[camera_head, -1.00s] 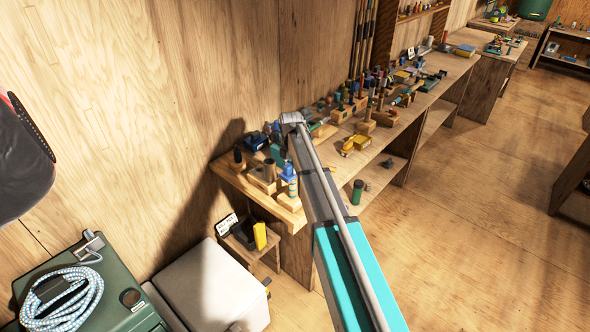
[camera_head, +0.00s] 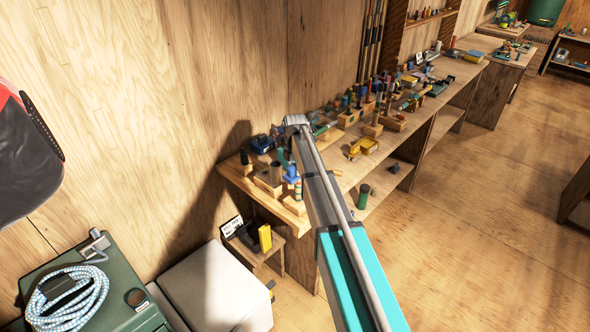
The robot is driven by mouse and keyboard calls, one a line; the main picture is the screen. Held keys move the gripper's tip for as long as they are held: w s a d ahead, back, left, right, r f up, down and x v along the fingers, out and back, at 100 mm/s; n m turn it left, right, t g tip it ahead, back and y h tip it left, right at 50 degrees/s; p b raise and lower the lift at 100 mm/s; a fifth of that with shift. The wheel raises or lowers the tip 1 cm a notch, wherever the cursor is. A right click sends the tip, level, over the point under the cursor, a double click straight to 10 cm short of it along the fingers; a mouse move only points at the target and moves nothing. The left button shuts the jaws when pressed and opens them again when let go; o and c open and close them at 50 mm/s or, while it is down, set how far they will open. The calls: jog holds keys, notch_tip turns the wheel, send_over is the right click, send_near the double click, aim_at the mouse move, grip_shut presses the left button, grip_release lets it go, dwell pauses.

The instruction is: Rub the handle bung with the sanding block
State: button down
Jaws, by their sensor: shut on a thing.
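My arm (camera_head: 335,220) reaches from the lower right up over the near end of the workbench (camera_head: 233,177). Its grey joint (camera_head: 296,122) is the farthest part that shows. My gripper is hidden behind the arm, so what it holds cannot be seen. I cannot pick out the sanding block or the handle bung for certain.
Many small tools and blocks crowd the bench, including a yellow item (camera_head: 363,147). A low stand (camera_head: 255,257) holds a yellow object. A green box (camera_head: 115,290) with coiled rope (camera_head: 66,298) and a pale box (camera_head: 215,285) stand lower left. The floor at right (camera_head: 490,240) is clear.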

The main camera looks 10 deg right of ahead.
jog(key=shift+s+d, duration=0.1)
jog(key=shift+s, duration=0.05)
jog(key=shift+s+d+r, duration=0.1)
jog(key=shift+s+d, duration=0.45)
jog(key=shift+s, duration=0.2)
jog(key=shift+s+d, duration=0.55)
jog(key=shift+s, duration=0.15)
jog(key=shift+r+p, duration=3)
jog(key=shift+p, duration=0.15)
jog(key=shift+r, duration=0.1)
jog(key=shift+r+p, duration=1.45)
jog(key=shift+p, duration=0.05)
jog(key=shift+f, duration=0.15)
